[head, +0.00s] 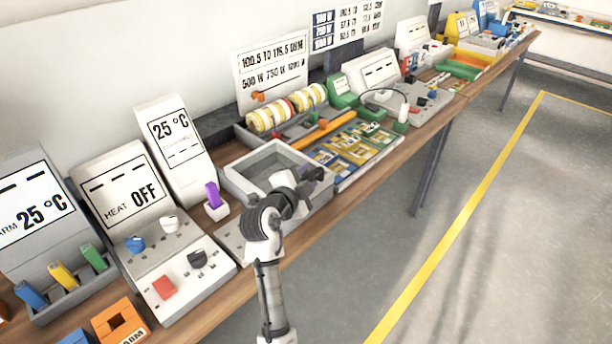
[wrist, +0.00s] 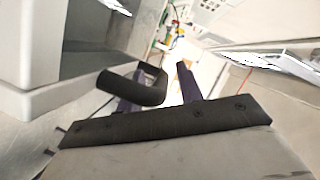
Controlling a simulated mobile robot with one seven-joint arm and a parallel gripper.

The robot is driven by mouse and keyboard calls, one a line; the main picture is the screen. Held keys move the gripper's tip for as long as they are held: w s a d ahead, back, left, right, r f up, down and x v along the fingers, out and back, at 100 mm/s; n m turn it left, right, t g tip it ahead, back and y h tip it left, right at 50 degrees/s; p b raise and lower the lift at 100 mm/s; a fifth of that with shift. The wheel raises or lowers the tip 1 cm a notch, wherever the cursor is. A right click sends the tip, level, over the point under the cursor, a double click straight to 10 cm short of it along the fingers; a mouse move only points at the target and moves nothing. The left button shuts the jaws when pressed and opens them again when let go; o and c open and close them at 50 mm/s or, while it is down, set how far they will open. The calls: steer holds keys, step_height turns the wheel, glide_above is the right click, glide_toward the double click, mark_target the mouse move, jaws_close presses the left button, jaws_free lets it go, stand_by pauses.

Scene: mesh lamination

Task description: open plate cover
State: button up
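A light grey box-like unit (head: 242,184) with raised walls and a recessed middle sits on the bench. I take it to be the plate unit, but I cannot tell its cover apart from its frame. Its pale wall fills the left of the wrist view (wrist: 40,98). A dark, bent handle (wrist: 150,92) stands out beside that wall. My gripper (head: 312,178) is at the unit's right side. In the wrist view my gripper (wrist: 156,84) has its two dark fingers apart, with the handle overlapping the left finger. Whether the handle lies between the fingers is unclear.
A panel of small parts (head: 350,150) lies right of the unit, with an orange bar (head: 325,129) behind it. A purple lever (head: 213,194) and a heater control box (head: 185,275) stand to the left. The floor in front of the bench is clear.

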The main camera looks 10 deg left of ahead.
jaws_close()
stand_by(0.3)
